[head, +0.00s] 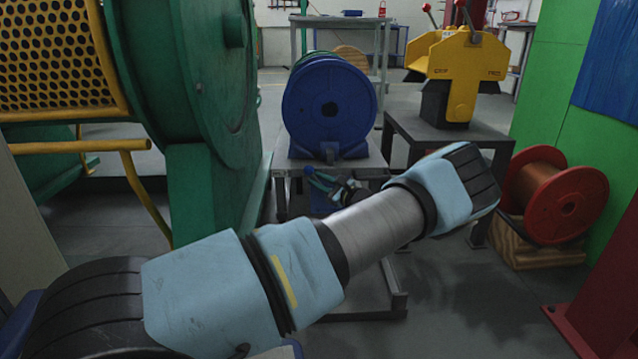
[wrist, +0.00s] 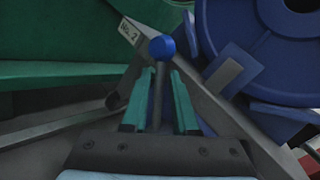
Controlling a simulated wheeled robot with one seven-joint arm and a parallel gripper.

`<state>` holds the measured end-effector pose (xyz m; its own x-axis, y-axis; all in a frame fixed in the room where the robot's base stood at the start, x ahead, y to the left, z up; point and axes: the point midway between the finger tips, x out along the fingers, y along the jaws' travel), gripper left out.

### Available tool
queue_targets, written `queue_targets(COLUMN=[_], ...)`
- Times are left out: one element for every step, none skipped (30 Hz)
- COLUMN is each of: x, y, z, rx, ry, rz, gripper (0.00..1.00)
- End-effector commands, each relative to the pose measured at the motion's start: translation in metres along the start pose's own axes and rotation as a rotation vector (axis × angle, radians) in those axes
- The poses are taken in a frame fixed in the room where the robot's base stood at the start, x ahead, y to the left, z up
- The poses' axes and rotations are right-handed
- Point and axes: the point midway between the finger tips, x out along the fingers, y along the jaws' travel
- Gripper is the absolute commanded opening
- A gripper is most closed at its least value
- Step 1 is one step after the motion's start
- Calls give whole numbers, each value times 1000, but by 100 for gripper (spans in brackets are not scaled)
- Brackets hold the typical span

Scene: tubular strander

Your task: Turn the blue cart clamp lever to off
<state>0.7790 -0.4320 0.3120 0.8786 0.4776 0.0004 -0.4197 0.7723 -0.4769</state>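The clamp lever shows in the wrist view as a dark rod with a round blue knob (wrist: 161,48). My gripper (wrist: 163,73) has its two green fingers apart, one on each side of the rod, with the knob just beyond the fingertips. A gap shows beside the rod, though I cannot tell whether either finger touches it. In the head view my gripper (head: 318,181) is low at the front of the cart (head: 292,165), below the blue reel (head: 301,107). I cannot make out the lever there.
A "No. 2" label (wrist: 128,30) is on the grey cart edge. The green strander housing (head: 215,90) stands close on the left. A yellow machine (head: 458,75) on a dark table and a red-flanged spool (head: 568,203) are to the right.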

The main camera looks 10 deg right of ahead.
Motion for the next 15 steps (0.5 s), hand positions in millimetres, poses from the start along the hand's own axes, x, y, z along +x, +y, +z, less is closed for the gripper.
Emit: queue_targets(x=[0,0,0,0,0,0,0,0,0,0,0,0,0,0,0], y=[0,0,0,0,0,0,0,0,0,0,0,0,0,0,0], z=[0,0,0,0,0,0,0,0,0,0,0,0,0,0,0], rx=[0,0,0,0,0,0,0,0,0,0,0,0,0,0,0], ry=[0,0,0,0,0,0,0,0,0,0,0,0,0,0,0], rz=[0,0,0,0,0,0,0,0,0,0,0,0,0,0,0], gripper=[27,27,25,22,18,14,10,7,2,0,0,0,0,0,0])
